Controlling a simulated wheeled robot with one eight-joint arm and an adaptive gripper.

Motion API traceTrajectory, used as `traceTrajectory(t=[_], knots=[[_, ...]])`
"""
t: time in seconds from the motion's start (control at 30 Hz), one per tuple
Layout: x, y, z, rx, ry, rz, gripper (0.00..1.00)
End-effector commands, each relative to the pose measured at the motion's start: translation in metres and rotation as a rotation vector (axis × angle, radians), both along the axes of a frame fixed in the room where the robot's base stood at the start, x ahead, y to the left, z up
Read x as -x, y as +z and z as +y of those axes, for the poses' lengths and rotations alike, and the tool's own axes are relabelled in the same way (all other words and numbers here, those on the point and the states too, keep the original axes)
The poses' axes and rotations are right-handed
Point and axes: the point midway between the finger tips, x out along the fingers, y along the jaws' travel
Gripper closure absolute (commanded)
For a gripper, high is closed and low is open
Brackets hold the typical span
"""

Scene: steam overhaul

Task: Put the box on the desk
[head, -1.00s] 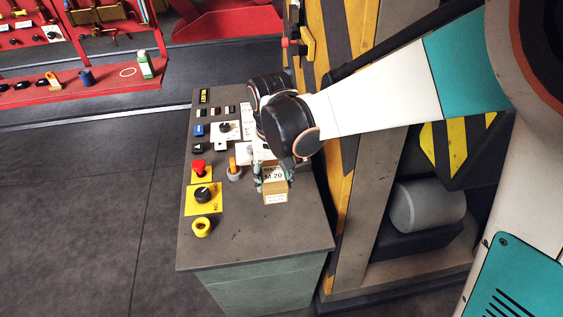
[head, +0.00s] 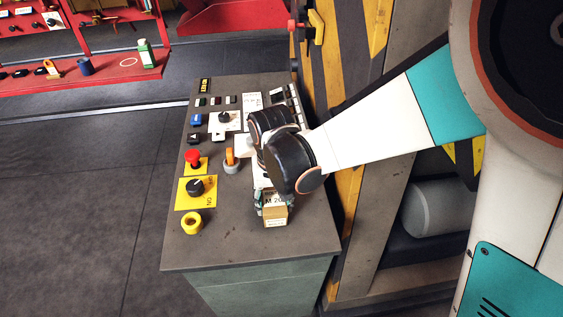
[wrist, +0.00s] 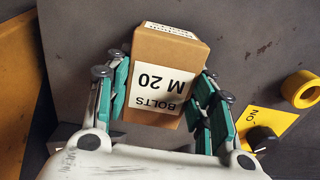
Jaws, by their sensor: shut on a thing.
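The box is a small brown carton with a white label reading "BOLTS M 20". In the head view the box (head: 275,217) is at the front right part of the grey desk (head: 235,250), below my wrist. In the wrist view the box (wrist: 165,75) sits between the teal finger pads of my gripper (wrist: 160,95), which is shut on it. My gripper also shows in the head view (head: 274,203), partly hidden by my wrist. I cannot tell whether the box's underside touches the desk top.
The desk carries a yellow ring (head: 191,222), a black knob on a yellow plate (head: 195,188), a red button (head: 193,157) and an orange-handled switch (head: 230,158). The front of the desk top is bare. A striped yellow-black frame (head: 345,100) stands to the right.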

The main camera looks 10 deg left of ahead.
Motion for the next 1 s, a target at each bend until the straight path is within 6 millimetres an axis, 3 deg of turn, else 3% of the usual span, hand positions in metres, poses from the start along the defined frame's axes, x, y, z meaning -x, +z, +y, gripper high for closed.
traceTrajectory(t=[0.37, 0.4, 0.47, 0.5, 0.87, 1.0], knots=[[0.000, -0.004, 0.000, 0.000, 0.000, 0.000, 0.86], [0.000, -0.004, 0.000, 0.000, 0.000, 0.000, 0.46], [0.000, -0.004, 0.000, 0.000, 0.000, 0.000, 0.32], [0.000, -0.004, 0.000, 0.000, 0.000, 0.000, 0.30], [0.000, -0.002, 0.000, 0.000, 0.000, 0.000, 0.30], [0.000, 0.010, 0.000, 0.000, 0.000, 0.000, 0.30]])
